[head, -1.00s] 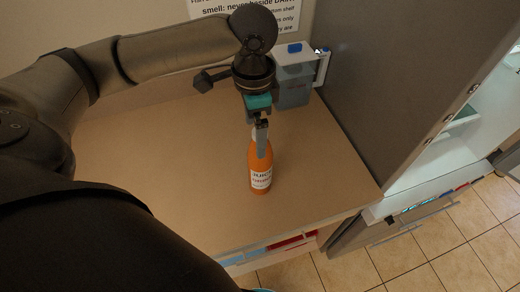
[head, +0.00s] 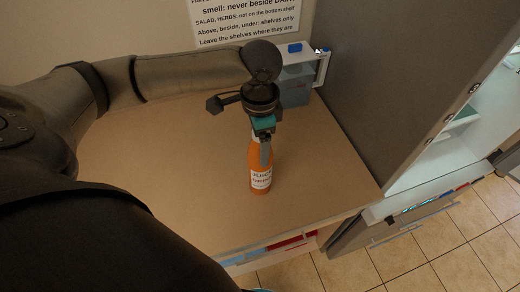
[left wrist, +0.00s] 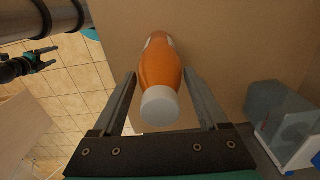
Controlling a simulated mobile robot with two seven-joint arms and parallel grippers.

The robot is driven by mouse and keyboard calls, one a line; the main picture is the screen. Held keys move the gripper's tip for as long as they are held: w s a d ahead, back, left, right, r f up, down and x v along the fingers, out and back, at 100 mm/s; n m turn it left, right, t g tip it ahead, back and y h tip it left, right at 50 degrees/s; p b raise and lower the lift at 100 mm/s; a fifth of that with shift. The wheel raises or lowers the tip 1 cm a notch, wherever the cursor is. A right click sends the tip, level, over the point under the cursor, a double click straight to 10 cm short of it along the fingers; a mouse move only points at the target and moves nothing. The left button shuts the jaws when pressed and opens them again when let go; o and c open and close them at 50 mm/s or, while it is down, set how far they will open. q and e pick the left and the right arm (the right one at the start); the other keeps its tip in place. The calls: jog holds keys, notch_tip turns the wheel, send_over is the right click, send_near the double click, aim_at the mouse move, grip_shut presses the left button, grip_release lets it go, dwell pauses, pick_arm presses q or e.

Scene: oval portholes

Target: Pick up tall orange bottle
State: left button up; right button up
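The tall orange bottle (head: 260,172) stands upright on the tan counter (head: 180,190) near its front edge. It has a white label with dark print, and its white cap (left wrist: 160,106) shows in the left wrist view. My left gripper (head: 265,158) points down over the bottle's upper part. In the left wrist view its two fingers (left wrist: 160,74) are apart, one on each side of the bottle, with gaps showing. In the head view the gripper hides part of the bottle's neck. My right gripper (left wrist: 50,60) shows small at the left wrist view's upper left, its fingers apart.
A tall grey panel (head: 400,70) rises along the right side, beside an open white-lined cabinet. The counter left of the bottle is clear. A sign (head: 245,20) hangs behind.

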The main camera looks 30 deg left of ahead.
pick_arm(q)
grip_shut()
dwell(0.4)
jog(key=shift+w+r, duration=0.1)
